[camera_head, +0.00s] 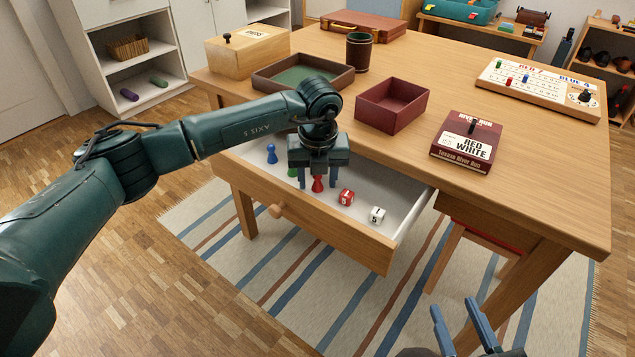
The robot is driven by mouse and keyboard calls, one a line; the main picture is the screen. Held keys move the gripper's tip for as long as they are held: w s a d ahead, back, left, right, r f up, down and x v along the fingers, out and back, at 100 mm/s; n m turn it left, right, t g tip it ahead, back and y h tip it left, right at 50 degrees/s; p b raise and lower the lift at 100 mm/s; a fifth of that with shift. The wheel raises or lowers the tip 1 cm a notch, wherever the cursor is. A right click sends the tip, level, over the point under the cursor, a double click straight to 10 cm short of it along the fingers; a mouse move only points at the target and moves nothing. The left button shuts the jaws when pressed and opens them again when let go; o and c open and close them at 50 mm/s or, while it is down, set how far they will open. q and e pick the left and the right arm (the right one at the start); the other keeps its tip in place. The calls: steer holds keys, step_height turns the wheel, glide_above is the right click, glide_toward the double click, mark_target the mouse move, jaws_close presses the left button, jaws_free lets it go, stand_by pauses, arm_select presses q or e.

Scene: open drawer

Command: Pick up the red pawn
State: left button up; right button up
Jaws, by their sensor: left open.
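The red pawn (317,184) stands in the open drawer (335,236) of the wooden table. My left gripper (318,180) points down over the drawer with its fingers apart. The red pawn shows between the fingers, its top close under the gripper body. I cannot tell whether a finger touches it. My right gripper (462,325) is at the bottom edge, away from the table, with its fingers apart and nothing between them.
In the drawer, a blue pawn (271,154) and a partly hidden green pawn (292,172) stand left; a red die (346,196) and white die (377,214) lie right. On the table are a red box (392,106), green-lined tray (265,86) and River Run box (467,141).

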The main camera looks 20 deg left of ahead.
arm_select(q)
jaws_close()
stand_by(0.4)
steer(key=shift+r, duration=0.15)
